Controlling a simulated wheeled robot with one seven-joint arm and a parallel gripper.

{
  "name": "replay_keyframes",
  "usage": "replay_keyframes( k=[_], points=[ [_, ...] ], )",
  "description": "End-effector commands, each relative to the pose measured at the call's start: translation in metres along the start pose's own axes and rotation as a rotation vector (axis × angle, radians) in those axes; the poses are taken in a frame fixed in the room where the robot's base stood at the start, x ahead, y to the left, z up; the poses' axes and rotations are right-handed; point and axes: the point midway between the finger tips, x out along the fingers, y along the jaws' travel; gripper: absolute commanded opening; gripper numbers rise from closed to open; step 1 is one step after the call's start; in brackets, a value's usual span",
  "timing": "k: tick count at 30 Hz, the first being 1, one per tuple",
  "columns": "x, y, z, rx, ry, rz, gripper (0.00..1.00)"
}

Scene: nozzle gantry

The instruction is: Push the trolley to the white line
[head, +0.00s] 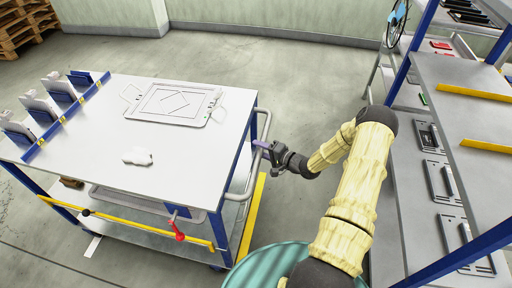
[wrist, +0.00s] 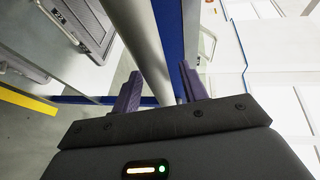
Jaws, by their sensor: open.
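The trolley (head: 190,160) stands left of centre in the head view, with a white top, blue frame and lower shelf. Its grey bar handle (head: 252,172) is on the right end. My gripper (head: 264,146) is at this handle. In the wrist view, the grey bar (wrist: 147,45) passes between the two purple fingers of my open gripper (wrist: 160,88); contact cannot be told. A short white strip (head: 93,246) shows on the floor under the trolley's near left side; I cannot tell if it is the white line.
The trolley carries a grey tray (head: 170,120), a white lump (head: 137,156) and a blue rack (head: 66,120) of upright pieces. A workbench with shelves (head: 455,120) stands close on the right. Floor behind is clear.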

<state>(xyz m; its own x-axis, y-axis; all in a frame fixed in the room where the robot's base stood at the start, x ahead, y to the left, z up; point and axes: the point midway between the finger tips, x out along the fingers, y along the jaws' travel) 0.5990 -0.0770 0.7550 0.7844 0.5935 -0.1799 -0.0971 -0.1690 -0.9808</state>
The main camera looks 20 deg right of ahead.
Motion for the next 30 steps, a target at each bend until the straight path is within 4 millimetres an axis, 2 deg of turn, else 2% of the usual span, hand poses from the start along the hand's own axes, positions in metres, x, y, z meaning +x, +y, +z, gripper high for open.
replay_keyframes(
  k=[3, 6, 14, 17, 21, 30],
  points=[
    [0.015, 0.0, 0.0, 0.0, 0.0, 0.001, 0.43],
    [0.021, 0.0, 0.0, 0.0, 0.0, 0.001, 0.43],
    [0.022, 0.0, 0.0, 0.0, 0.0, 0.001, 0.43],
    [0.022, 0.0, 0.0, 0.0, 0.0, 0.001, 0.28],
    [0.022, 0.0, 0.0, 0.0, 0.0, 0.001, 0.0],
    [0.023, 0.001, 0.0, 0.001, 0.002, 0.001, 0.0]
  ],
)
